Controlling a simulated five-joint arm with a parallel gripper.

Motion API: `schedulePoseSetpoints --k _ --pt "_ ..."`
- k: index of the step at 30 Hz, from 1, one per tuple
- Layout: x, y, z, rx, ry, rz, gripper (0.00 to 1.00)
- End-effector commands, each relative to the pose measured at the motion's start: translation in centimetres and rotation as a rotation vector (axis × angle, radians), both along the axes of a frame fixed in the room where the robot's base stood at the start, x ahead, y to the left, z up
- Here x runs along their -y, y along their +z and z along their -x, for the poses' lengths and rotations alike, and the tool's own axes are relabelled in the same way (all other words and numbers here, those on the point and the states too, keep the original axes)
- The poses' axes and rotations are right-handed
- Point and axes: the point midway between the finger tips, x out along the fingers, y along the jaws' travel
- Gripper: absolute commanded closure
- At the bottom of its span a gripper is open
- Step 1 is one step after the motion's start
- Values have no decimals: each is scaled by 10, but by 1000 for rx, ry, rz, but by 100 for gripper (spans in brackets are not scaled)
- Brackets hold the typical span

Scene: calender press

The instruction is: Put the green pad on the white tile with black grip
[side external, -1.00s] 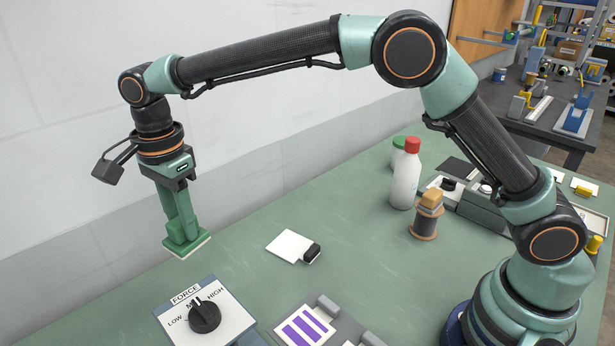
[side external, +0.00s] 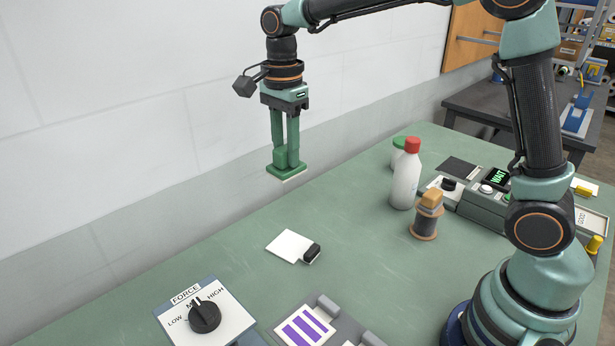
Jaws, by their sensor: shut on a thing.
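My gripper (side external: 285,151) is shut on the green pad (side external: 286,169), a flat green block with a pale underside. It holds the pad in the air, clear of the green table. The white tile (side external: 287,244) lies flat on the table, with its black grip (side external: 312,252) at its right corner. In the picture the pad shows above the tile, with a gap between them. The exact depth of the pad relative to the tile is hard to tell.
A force dial box (side external: 205,315) and a grey fixture with a purple-striped card (side external: 305,326) stand in front. A red-capped white bottle (side external: 405,178), a brown-topped spool (side external: 427,215) and a control box displaying WAIT (side external: 496,178) stand at right. The table around the tile is clear.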

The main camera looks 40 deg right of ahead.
Motion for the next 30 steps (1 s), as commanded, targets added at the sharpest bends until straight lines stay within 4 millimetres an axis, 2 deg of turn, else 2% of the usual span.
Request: schedulePoseSetpoints --k 5,15,21,30 --pt "9 -18 4 -3 -9 0 100" --pt "8 -101 4 -6 -9 1 100" --pt "8 -142 4 -4 -9 1 100" --pt "8 -169 4 -3 -9 0 100"
